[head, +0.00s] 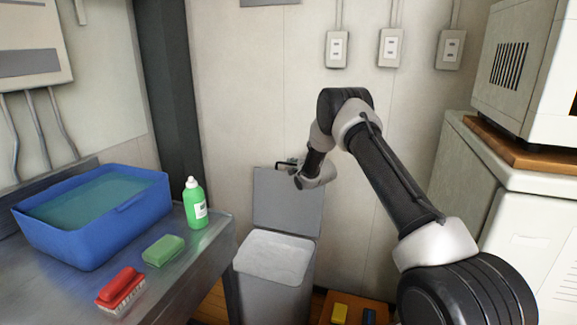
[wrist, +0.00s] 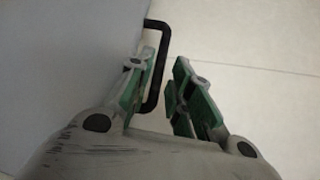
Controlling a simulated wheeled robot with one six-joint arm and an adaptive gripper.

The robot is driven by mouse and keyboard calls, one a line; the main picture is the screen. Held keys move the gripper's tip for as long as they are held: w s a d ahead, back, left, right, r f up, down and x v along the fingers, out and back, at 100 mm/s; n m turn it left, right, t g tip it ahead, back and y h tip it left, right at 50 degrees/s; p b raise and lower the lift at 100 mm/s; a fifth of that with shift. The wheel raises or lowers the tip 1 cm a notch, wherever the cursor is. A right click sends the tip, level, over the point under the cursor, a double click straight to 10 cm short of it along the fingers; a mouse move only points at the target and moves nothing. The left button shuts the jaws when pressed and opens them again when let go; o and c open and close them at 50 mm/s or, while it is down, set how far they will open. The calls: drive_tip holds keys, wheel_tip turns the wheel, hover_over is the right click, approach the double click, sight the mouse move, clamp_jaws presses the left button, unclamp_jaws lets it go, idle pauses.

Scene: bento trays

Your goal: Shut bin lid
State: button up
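The grey bin (head: 262,297) stands on the floor right of the metal counter. Its lid (head: 285,205) is open and stands upright at the back of the bin. A black bracket handle (wrist: 165,40) is on the lid, also seen in the head view at the lid's top edge (head: 283,163). My gripper (wrist: 164,62) is at this handle with its fingers apart. The handle's bar runs between the two fingers, and the left finger lies between the bar and the lid. In the head view my gripper is small and partly hidden by my wrist.
The metal counter (head: 190,262) at left holds a blue water basin (head: 95,222), green bottle (head: 195,205), green sponge (head: 163,249) and red brush (head: 120,290). A cabinet (head: 535,225) stands at right. A low wooden surface (head: 355,312) with small blocks lies right of the bin.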

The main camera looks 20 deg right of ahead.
sight(290, 164)
drive_tip(key=x, duration=0.5)
drive_tip(key=shift+w+f, duration=0.1)
drive_tip(key=shift+w, duration=0.05)
clamp_jaws()
